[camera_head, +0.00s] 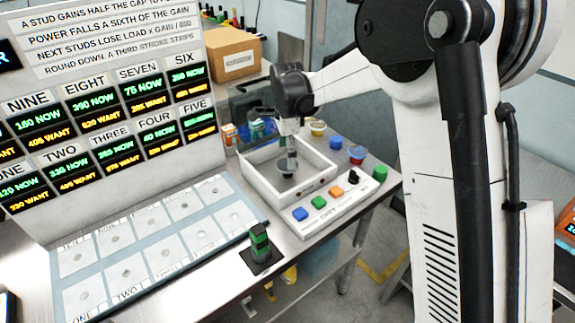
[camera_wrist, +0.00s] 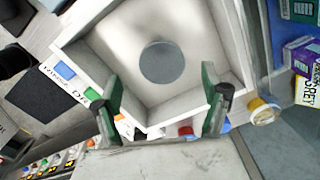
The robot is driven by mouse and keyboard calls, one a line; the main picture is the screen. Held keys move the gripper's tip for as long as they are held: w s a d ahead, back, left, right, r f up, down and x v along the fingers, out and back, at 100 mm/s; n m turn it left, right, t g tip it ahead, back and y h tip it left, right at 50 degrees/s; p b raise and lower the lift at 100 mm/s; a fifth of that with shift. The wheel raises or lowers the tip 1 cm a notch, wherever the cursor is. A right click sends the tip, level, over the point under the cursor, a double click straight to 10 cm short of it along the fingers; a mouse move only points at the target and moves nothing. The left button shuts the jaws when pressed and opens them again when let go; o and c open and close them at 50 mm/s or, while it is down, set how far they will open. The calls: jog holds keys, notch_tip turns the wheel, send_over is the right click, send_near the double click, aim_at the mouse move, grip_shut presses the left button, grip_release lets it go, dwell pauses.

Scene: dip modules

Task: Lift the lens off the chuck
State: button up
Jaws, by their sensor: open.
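A grey round disc (camera_wrist: 162,62) lies in the middle of the floor of an open white box (camera_wrist: 225,30). I cannot tell whether this disc is the lens, the bare chuck, or the lens on the chuck. In the head view the white box (camera_head: 262,178) stands on the bench, and the disc is partly hidden by my gripper (camera_head: 289,160). My gripper points down into the box, above the disc. In the wrist view my gripper (camera_wrist: 163,92) has its green fingers wide apart, with nothing between them. The disc is beyond the fingertips.
A button panel (camera_head: 327,207) adjoins the box's front. Small jars (camera_head: 335,143) stand to its right. A green and black piece (camera_head: 260,240) stands on a dark pad near the front edge. A numbered tray (camera_head: 150,250) and tall display board (camera_head: 120,100) are at left.

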jog(key=shift+w+f, duration=0.2)
jog(key=shift+f, duration=1.7)
jog(key=shift+c, duration=0.5)
jog(key=c, duration=1)
jog(key=shift+r, duration=0.15)
jog(key=shift+c, duration=0.2)
